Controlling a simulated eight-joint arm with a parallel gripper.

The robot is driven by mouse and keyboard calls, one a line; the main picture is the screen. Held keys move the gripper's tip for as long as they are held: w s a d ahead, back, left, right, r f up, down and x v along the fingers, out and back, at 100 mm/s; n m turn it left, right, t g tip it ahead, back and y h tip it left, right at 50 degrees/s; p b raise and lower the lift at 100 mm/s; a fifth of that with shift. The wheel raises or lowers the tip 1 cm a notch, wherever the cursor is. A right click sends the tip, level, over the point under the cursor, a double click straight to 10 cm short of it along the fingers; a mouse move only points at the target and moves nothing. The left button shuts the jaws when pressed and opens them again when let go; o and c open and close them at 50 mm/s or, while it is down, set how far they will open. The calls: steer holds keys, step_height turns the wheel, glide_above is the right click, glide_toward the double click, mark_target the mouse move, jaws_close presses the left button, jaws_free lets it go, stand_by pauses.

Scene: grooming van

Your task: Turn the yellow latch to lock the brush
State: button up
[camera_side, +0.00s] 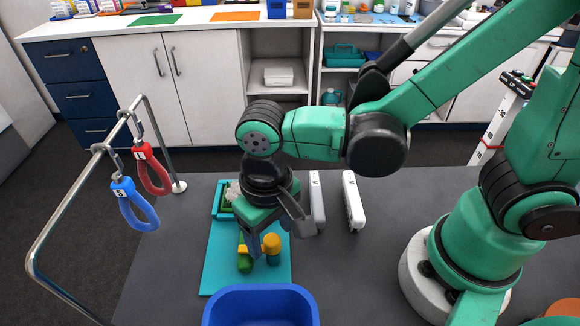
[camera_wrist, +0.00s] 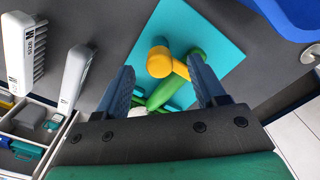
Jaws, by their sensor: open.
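The yellow latch (camera_side: 271,243) shows a rounded knob and stands over the turquoise mat, next to a green rounded part (camera_side: 244,263) that looks like the brush handle. In the wrist view the yellow latch (camera_wrist: 159,62) has a short arm pointing right and down, against the green piece (camera_wrist: 189,62). My gripper (camera_side: 277,240) is above the mat, fingers down and spread. In the wrist view my gripper (camera_wrist: 164,78) has its fingers apart on either side of the latch and green piece, with no contact visible. My wrist and fingers hide part of the brush.
A blue bin (camera_side: 260,305) stands at the mat's near edge. A metal rail (camera_side: 68,215) at left carries a blue loop (camera_side: 134,205) and a red loop (camera_side: 153,172). Bare grey table (camera_side: 360,280) lies right of the mat.

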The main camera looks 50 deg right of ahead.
mark_target(272, 240)
steer(key=shift+r, duration=2.25)
steer(key=w+d+r+t, duration=0.2)
steer(key=d+t, duration=0.1)
steer(key=d, duration=0.4)
steer(key=w+d+r+t, duration=0.1)
steer(key=w+d+t, duration=0.1)
steer(key=d+t, duration=0.2)
steer(key=d, duration=0.3)
steer(key=shift+d+r, duration=0.35)
steer(key=shift+r, duration=0.05)
